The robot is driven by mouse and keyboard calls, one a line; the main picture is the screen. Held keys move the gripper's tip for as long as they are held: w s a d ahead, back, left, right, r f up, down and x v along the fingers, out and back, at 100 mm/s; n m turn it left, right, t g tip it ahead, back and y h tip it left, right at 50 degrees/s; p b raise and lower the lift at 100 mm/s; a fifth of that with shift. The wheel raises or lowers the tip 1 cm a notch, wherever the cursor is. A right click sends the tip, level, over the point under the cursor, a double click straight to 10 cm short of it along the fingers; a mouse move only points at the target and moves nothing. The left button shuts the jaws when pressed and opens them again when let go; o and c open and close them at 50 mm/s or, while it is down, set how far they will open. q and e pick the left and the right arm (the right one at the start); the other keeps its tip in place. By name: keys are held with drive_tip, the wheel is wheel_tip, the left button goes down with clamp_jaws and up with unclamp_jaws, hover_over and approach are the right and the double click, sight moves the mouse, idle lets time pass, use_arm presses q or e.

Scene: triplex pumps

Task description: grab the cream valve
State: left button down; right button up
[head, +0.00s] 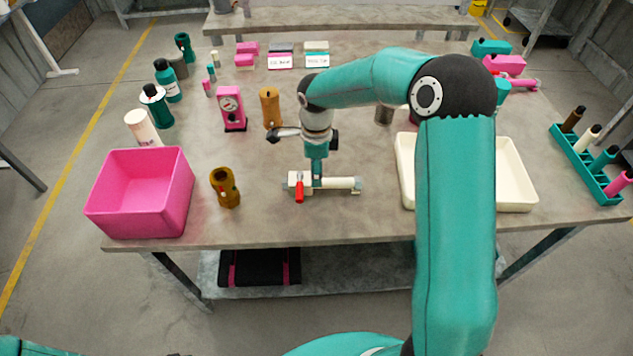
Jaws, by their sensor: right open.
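The cream valve (340,185) lies on the table near its front edge, in the middle of the head view. It is a short horizontal cream pipe with a red handle (299,190) at its front left. My right gripper (316,164) points down from above, directly over the valve's middle, and hides part of it. The gripper is open. Whether it touches the valve, I cannot tell. My left gripper is not in view.
A pink bin (140,195) and a brown-gold fitting (225,187) stand to the left. A cream tray (516,175) is to the right, partly behind my right arm. Bottles, a pink gauge (232,108) and a brown block (270,108) stand farther back.

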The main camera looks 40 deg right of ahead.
wheel_tip(320, 180, down, 4)
drive_tip(key=shift+d+f+p, duration=0.1)
drive_tip(key=shift+p, duration=0.6)
drive_tip(key=shift+f, duration=0.4)
drive_tip(key=shift+w, duration=0.1)
clamp_jaws()
